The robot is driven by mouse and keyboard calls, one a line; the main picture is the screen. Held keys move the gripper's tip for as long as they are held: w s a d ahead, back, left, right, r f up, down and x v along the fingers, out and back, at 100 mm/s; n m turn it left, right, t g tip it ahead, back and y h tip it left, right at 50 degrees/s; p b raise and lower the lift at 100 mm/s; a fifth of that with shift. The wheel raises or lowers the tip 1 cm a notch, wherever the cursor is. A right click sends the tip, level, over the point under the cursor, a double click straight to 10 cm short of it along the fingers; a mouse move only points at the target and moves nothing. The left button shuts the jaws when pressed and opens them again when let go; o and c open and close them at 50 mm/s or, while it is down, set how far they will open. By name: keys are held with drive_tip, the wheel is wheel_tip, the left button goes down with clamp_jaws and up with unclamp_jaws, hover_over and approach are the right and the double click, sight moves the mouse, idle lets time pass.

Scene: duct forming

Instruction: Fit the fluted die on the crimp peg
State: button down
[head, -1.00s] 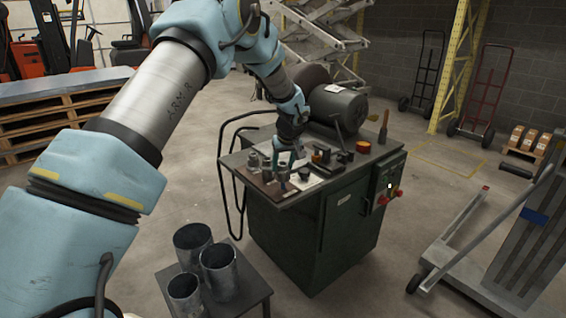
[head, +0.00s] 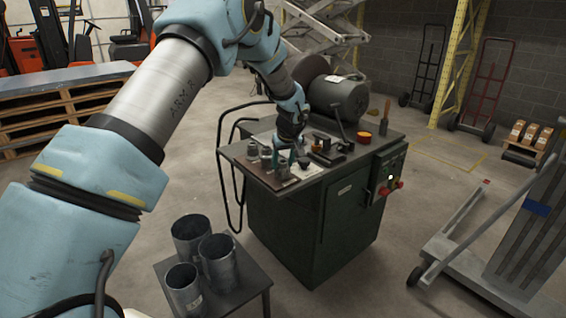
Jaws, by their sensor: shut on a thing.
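My gripper (head: 290,153) is low over the left part of the green machine's top (head: 228,152), among several small grey dies. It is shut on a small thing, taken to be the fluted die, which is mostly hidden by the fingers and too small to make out. Other grey dies stand to its left, one at the back (head: 252,149) and one nearer the front (head: 282,167). I cannot tell which thing is the crimp peg, nor whether the held piece touches it. A small dark fixture with an upright lever (head: 330,150) stands just right of the gripper.
A grey motor (head: 338,98) stands behind on the machine top, with a red-yellow round item (head: 364,137) and a wooden-handled tool (head: 385,115) to the right. Several metal duct sections (head: 220,262) stand on a low table in front. A cart (head: 470,250) stands at right.

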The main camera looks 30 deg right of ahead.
drive_tip(key=shift+w, duration=0.1)
drive_tip(key=c, duration=0.5)
unclamp_jaws()
drive_tip(key=shift+c, duration=0.2)
drive_tip(key=o, duration=0.4)
drive_tip(key=shift+f, duration=0.1)
drive_tip(key=b+v, duration=0.3)
drive_tip(key=v, duration=0.8)
drive_tip(key=shift+f, duration=0.1)
